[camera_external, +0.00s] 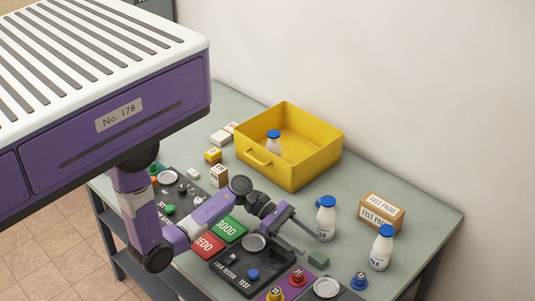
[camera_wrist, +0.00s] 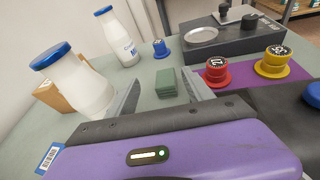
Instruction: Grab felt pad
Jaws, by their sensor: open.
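A small green square felt pad (camera_external: 318,258) lies on the table in front of my gripper. In the wrist view the green pad (camera_wrist: 166,82) looks layered, like a small stack, and sits between and just beyond my fingertips. My gripper (camera_external: 312,243) is open and empty, low over the table. Its two fingers also show in the wrist view (camera_wrist: 161,80), one on each side of the pad's line. I cannot tell whether the fingers touch the table. A cardboard box labelled felt pads (camera_external: 382,212) stands at the back right.
A white bottle with a blue cap (camera_external: 326,218) stands close to my left finger. Another bottle (camera_external: 382,248) and a blue weight (camera_external: 359,281) stand to the right. Red (camera_wrist: 216,70) and yellow (camera_wrist: 273,62) weights stand on a purple mat. A yellow crate (camera_external: 300,170) is behind.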

